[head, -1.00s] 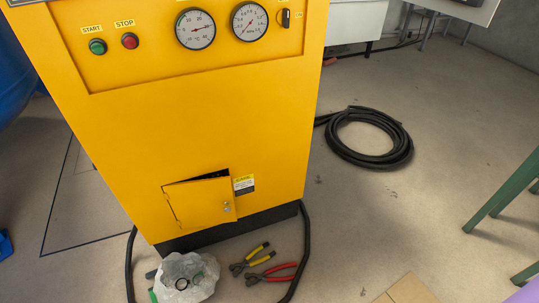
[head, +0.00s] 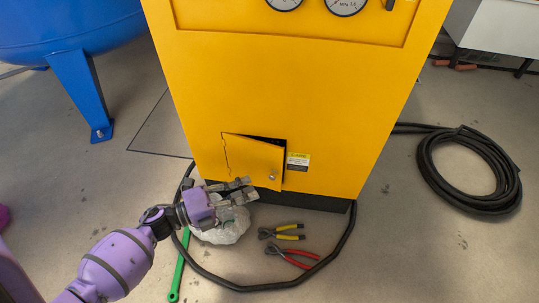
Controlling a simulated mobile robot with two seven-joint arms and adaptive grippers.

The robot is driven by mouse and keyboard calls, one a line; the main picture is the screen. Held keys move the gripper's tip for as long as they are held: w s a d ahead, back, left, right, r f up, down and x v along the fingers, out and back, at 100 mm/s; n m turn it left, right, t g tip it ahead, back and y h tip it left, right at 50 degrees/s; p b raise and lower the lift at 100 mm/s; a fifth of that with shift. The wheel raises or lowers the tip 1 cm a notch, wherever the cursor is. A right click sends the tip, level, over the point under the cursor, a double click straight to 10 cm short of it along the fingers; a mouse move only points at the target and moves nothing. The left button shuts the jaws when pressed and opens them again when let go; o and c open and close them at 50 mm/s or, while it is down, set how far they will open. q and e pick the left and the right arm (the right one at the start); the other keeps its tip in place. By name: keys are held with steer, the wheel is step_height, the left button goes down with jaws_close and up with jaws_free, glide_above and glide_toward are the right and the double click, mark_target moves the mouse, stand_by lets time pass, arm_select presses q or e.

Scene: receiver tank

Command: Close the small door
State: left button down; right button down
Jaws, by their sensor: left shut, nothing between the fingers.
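The small door (head: 250,156) is a yellow panel low on the front of the yellow cabinet (head: 280,85). It stands ajar, with a dark gap along its top and right edge. Its left edge is on the hinge side, and a small round lock shows near its right edge. My left gripper (head: 250,188) comes in from the lower left on a purple arm. It is shut and empty, and in the picture it lies just below the door. I cannot tell whether it touches the door. My right gripper is not in view.
A green tool (head: 177,272) lies left. A coiled hose (head: 440,185) lies right.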

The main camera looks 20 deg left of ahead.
mark_target(298, 149)
arm_select(q)
steer(key=w+d+b, duration=0.3)
steer(key=w+d, duration=0.1)
steer(key=w, duration=0.6)
steer(key=shift+d, duration=0.4)
steer(key=w+n+t+y, duration=0.1)
steer(key=w, duration=0.1)
steer(key=w+n+t+y+p, duration=0.1)
steer(key=w+y, duration=0.1)
steer(key=shift+w+n, duration=0.25)
steer(key=shift+n, duration=0.05)
